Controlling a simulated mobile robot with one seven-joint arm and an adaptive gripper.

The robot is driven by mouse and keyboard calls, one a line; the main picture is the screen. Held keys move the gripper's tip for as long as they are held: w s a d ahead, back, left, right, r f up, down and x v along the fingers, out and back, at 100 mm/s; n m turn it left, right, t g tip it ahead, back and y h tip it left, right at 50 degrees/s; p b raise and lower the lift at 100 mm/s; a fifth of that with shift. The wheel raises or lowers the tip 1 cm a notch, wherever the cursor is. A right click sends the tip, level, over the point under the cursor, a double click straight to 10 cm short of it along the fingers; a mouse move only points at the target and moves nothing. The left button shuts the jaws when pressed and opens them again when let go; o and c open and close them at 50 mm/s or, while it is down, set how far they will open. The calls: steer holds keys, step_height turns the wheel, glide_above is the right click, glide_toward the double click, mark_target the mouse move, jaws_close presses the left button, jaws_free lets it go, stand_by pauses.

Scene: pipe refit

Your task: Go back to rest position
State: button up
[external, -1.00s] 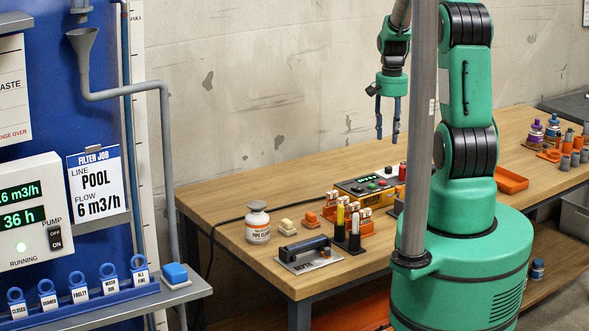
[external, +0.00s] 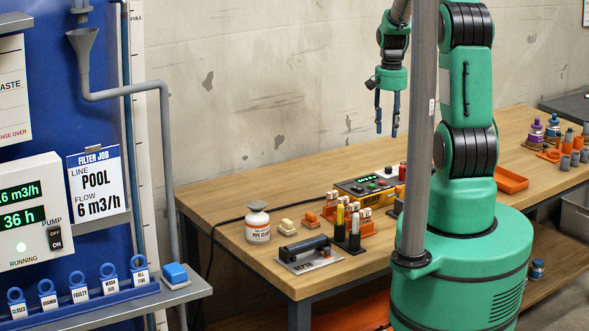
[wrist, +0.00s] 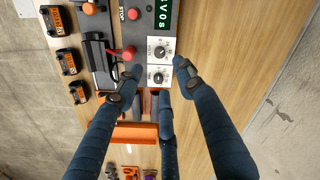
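My gripper (external: 387,112) hangs fingers-down in the air above the back of the wooden workbench (external: 225,195), in front of the concrete wall. Its dark fingers are spread apart with nothing between them. In the wrist view my gripper (wrist: 158,88) shows three blue-black fingers, their tips apart and empty. Beyond them lies equipment on the bench (wrist: 225,60), well below the tips.
A yellow-edged control box (external: 366,186), a white pipe-cement bottle (external: 257,222), a metal plate with a black handle (external: 308,254) and orange trays (external: 510,180) stand on the bench. A grey vertical pole (external: 418,150) stands in front of my arm.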

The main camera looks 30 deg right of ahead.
steer(key=s+a+r+n+t, duration=0.15)
steer(key=s+a+r, duration=0.25)
steer(key=a+r, duration=0.5)
steer(key=s+a+r+n+t, duration=0.1)
steer(key=s+a+r+n, duration=0.4)
steer(key=r, duration=0.7)
steer(key=s+a+r+n+t, duration=0.1)
steer(key=s+a+r, duration=0.3)
steer(key=s+a, duration=0.2)
steer(key=s+a+r+n+t, duration=0.1)
steer(key=s+a+r+t, duration=0.1)
steer(key=s+a+r, duration=0.2)
steer(key=s+a, duration=0.3)
steer(key=s, duration=0.4)
steer(key=shift+s+r, duration=0.2)
steer(key=shift+s, duration=0.1)
steer(key=shift+a+n, duration=0.1)
steer(key=shift+n, duration=0.15)
